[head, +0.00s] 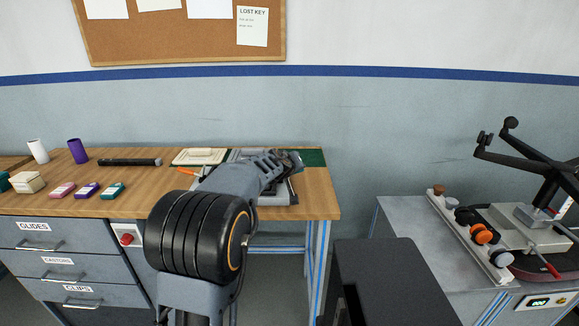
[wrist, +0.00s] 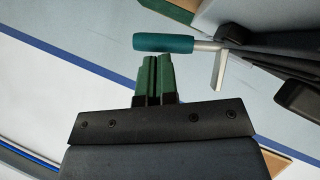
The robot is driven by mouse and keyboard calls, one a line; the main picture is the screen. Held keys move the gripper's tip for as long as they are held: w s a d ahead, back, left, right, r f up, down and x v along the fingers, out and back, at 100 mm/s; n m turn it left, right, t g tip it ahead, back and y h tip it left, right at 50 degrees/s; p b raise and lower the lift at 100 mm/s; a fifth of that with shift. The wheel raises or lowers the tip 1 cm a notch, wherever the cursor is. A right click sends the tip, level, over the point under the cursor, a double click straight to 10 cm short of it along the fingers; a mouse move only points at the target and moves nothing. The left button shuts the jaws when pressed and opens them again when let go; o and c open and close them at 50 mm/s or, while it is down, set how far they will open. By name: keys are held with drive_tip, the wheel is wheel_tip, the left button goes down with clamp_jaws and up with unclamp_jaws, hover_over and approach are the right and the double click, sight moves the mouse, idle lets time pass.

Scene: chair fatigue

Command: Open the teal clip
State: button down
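The teal clip shows in the wrist view as a teal handle (wrist: 163,43) on a metal bar, running sideways to dark fixture parts at the right. My gripper (wrist: 154,56) has two green fingers pointing at the handle. They lie side by side with only a thin dark line between them, and nothing shows in their grip. The handle crosses just beyond the fingertips; I cannot tell whether they touch it. In the head view my arm reaches over the right end of the workbench and hides most of the fixture there.
The wooden workbench (head: 135,205) carries several small boxes, a black bar (head: 130,162), a purple cup (head: 77,151) and a white cup (head: 38,151). A red button (head: 126,239) is on its front. A grey bench with a test machine (head: 515,235) stands at right.

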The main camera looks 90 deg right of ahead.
drive_tip(key=shift+s+f, duration=0.1)
drive_tip(key=shift+f, duration=0.1)
idle(0.3)
drive_tip(key=w+a+r+p, duration=0.3)
drive_tip(key=a+r, duration=0.6)
drive_tip(key=shift+w, duration=0.25)
drive_tip(key=shift+r, duration=0.1)
idle(0.5)
